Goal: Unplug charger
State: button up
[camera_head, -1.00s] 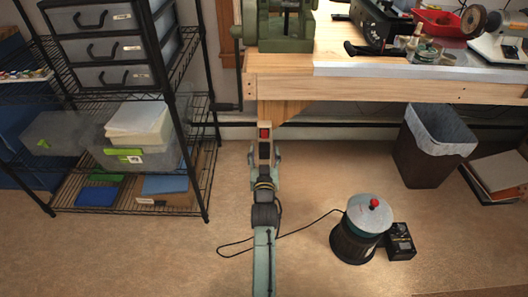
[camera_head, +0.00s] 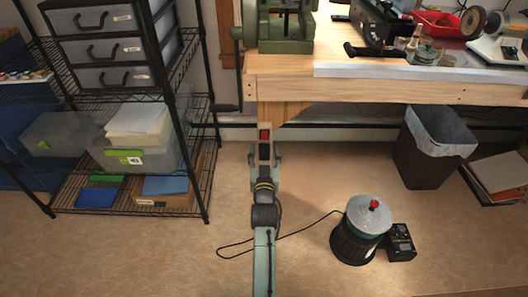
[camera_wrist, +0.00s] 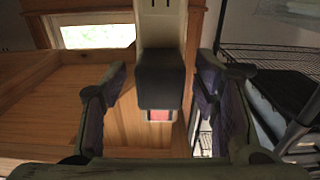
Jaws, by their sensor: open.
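A dark, block-shaped charger (camera_wrist: 160,75) sits on a pale strip (camera_wrist: 162,28) with a red square switch (camera_wrist: 159,115) beside it. In the head view the charger (camera_head: 265,152) is small and dark, just below the red switch (camera_head: 265,134), by the front of the workbench. My gripper (camera_head: 265,160) reaches it from the front. In the wrist view my gripper (camera_wrist: 163,90) has its fingers spread to the left and right of the charger, with visible gaps. How the charger joins the strip is hidden.
A wooden workbench (camera_head: 400,92) with a green machine (camera_head: 280,30) stands behind. A wire shelf (camera_head: 150,200) is at left. A round canister (camera_head: 360,235) with a black cable lies right of my arm, and a waste bin (camera_head: 432,165) is under the bench.

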aim_at(264, 157)
jog(key=shift+c, duration=0.4)
grip_shut()
dwell(0.4)
jog(key=shift+s, duration=0.15)
jog(key=shift+s+p, duration=0.7)
jog(key=shift+s, duration=2.15)
jog(key=shift+f, duration=0.1)
